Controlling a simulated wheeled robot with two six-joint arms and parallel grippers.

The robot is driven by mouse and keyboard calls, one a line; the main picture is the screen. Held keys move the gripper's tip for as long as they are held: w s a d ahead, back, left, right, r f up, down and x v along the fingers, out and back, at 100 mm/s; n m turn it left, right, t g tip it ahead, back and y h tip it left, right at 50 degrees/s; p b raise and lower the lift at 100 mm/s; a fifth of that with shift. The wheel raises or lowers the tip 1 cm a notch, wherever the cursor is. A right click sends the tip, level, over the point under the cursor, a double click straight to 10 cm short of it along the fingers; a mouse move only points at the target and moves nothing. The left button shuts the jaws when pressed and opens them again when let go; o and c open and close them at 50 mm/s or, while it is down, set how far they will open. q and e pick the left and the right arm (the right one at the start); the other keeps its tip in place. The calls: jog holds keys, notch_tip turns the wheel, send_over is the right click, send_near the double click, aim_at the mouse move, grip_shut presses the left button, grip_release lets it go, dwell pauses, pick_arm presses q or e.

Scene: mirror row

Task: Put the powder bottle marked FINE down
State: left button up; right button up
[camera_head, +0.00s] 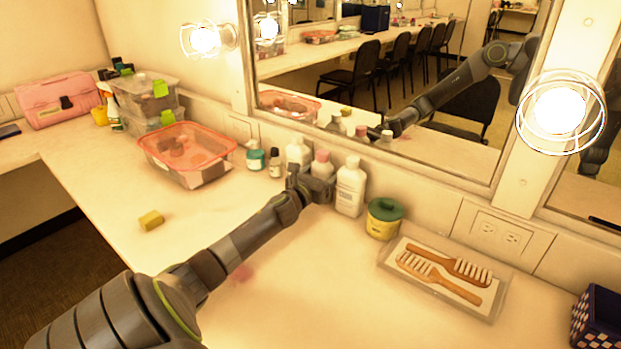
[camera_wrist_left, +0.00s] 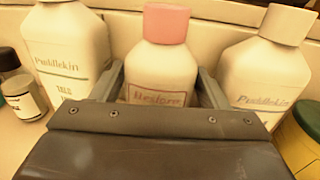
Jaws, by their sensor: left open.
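Three white bottles stand upright in a row against the wall under the mirror. The middle bottle (camera_head: 321,166) has a pink cap; in the left wrist view its label (camera_wrist_left: 160,97) seems to read "Restore". The left bottle (camera_head: 297,153) and the right bottle (camera_head: 350,188) have pale caps and "Puddlskin"-like labels, also in the left wrist view (camera_wrist_left: 68,50) (camera_wrist_left: 265,72). I cannot read FINE on any; lower labels are partly hidden. My left gripper (camera_head: 316,187) is open, its fingers on either side of the middle bottle. My right gripper is not in view.
A green-lidded yellow tub (camera_head: 384,219) and a tray (camera_head: 388,259) with wooden combs are to the right. A teal jar (camera_head: 255,157), a dark-capped bottle (camera_head: 275,163) and a red-rimmed bin (camera_head: 205,178) are left. A yellow block (camera_head: 151,220) lies on the clear counter.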

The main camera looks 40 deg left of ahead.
pick_arm(q)
jog(key=b+v, duration=0.1)
jog(key=v, duration=1)
jog(key=shift+s+d+b, duration=0.15)
jog(key=shift+s+b, duration=0.15)
jog(key=shift+s, duration=0.05)
